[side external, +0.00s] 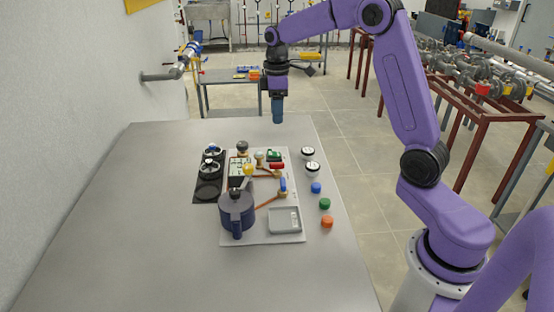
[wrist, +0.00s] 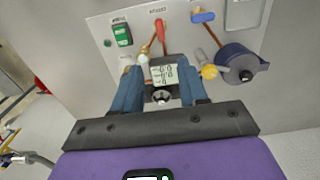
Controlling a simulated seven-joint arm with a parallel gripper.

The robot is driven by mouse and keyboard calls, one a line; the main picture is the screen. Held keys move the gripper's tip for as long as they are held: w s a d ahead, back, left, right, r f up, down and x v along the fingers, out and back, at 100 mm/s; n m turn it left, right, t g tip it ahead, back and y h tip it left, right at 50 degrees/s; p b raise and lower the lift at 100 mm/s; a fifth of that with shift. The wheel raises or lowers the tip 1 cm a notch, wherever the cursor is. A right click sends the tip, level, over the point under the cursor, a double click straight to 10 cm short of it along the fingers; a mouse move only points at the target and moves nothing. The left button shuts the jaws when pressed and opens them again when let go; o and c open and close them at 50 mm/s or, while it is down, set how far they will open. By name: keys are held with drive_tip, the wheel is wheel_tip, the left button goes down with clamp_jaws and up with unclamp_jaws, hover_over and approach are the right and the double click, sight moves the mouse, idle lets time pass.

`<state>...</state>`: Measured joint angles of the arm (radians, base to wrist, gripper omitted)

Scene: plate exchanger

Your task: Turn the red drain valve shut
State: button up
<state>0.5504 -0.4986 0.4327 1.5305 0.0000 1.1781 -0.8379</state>
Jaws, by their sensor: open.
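The red drain valve (side external: 277,165) has a small red handle on a copper-coloured pipe, on the pale board (side external: 262,237) on the table. In the wrist view the red handle (wrist: 160,27) shows near the top middle, beyond the fingers. My gripper (side external: 278,117) hangs pointing down above the far part of the table, clear of the board and valve. Nothing is held.
A blue handle (side external: 283,185) and green switch (side external: 274,155) are beside the red one. A dark blue cylinder (side external: 238,213), yellow knob (side external: 249,169) and grey tray (side external: 284,221) share the board. Loose coloured caps, including a green one (side external: 325,204), lie right. The table's left is clear.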

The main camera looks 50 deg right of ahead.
sight(277, 163)
wheel_tip(277, 163, down, 16)
drive_tip(key=shift+f, duration=0.25)
idle(0.3)
clamp_jaws()
